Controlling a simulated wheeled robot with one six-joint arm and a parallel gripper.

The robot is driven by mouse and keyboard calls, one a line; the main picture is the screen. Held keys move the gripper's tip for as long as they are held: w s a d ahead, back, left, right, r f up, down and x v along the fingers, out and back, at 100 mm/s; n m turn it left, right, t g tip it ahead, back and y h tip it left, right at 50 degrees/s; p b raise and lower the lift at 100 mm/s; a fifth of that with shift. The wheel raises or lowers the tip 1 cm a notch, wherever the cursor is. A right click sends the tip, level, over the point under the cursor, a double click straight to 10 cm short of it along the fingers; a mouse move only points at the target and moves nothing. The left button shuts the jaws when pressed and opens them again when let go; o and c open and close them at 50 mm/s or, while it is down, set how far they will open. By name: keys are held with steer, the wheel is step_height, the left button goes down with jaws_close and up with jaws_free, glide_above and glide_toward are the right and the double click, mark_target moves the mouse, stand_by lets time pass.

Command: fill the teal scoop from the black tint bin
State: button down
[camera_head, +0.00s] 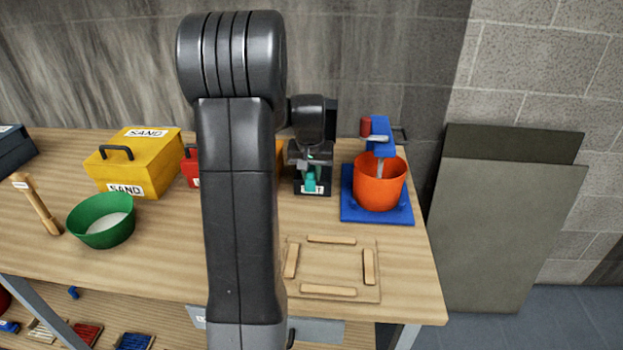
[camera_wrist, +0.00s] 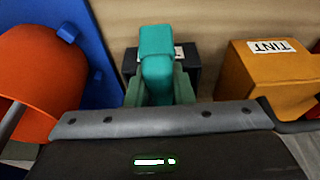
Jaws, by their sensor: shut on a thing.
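My gripper (camera_head: 308,166) is shut on the teal scoop (camera_head: 311,182). In the wrist view the teal scoop (camera_wrist: 157,65) stands up between the fingers, in front of the black tint bin. The black tint bin (camera_head: 325,178) sits on the bench near the wall, with a white label on its front, partly covered by the scoop. In the wrist view the dark bin (camera_wrist: 190,60) shows behind the scoop. My gripper is right over the bin. I cannot tell how deep the scoop is in it or whether it holds tint.
An orange bucket (camera_head: 381,188) stands on a blue stand (camera_head: 362,214) just right of the bin. An orange tint bin (camera_wrist: 262,80) is on the other side. A yellow sand box (camera_head: 155,165) and a green bowl (camera_head: 115,230) stand left. A wooden frame (camera_head: 331,291) lies in front.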

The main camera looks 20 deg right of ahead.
steer(key=shift+s+a+f+t+b, duration=0.3)
steer(key=shift+s+t+b, duration=0.25)
steer(key=shift+b, duration=1.3)
steer(key=b, duration=0.1)
steer(key=s+t+h+b, duration=0.1)
steer(key=b, duration=0.1)
steer(key=shift+s+a+r, duration=0.15)
steer(key=shift+a, duration=0.15)
steer(key=shift+r, duration=0.2)
